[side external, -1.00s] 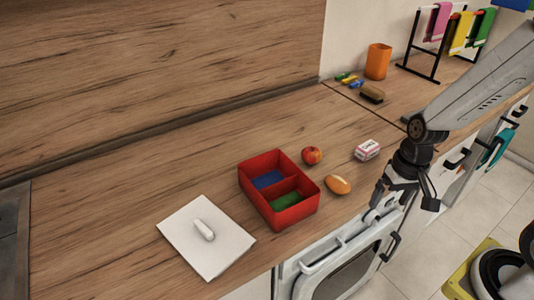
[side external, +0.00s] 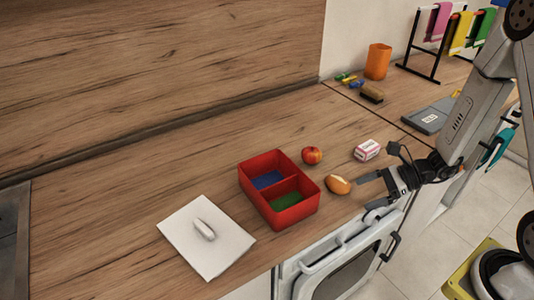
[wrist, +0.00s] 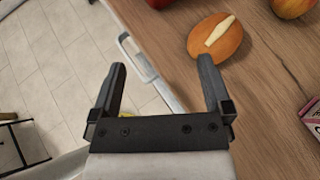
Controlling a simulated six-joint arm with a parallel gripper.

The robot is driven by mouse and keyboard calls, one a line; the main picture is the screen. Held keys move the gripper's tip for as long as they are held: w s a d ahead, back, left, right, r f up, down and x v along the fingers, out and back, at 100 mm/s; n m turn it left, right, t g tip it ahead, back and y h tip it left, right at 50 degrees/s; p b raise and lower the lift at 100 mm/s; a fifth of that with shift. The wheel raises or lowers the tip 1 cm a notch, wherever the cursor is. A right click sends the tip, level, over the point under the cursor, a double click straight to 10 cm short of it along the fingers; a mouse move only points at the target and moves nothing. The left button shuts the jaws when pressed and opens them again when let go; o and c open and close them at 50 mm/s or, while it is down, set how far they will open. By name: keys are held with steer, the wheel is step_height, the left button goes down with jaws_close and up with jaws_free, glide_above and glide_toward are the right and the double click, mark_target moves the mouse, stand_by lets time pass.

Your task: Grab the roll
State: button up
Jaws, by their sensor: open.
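The roll (side external: 338,184) is a small orange-brown oval bread with a pale slit on top. It lies on the wooden counter, right of the red two-part box and near the counter's front edge.
The red box (side external: 294,213) with blue and green floors stands left of the roll. An apple (side external: 312,155) and a small white-and-pink carton (side external: 367,150) are behind it. A white board (side external: 190,253) lies further left. The oven handle (side external: 335,250) juts out below the edge.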

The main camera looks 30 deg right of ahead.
mark_target(342, 184)
steer(key=d+m+t, duration=0.1)
steer(key=w+d+m+t+h, duration=0.1)
steer(key=m, duration=0.1)
steer(key=w+d+f+m+t, duration=0.1)
steer(key=d, duration=0.1)
steer(key=shift+w+d+m+t, duration=0.1)
steer(key=shift+w+m+t, duration=0.1)
steer(key=shift+m+t, duration=0.15)
steer(key=shift+x, duration=1.3)
steer(key=shift+h, duration=0.3)
steer(key=shift+x, duration=2.6)
steer(key=shift+r, duration=0.1)
steer(key=c, duration=1)
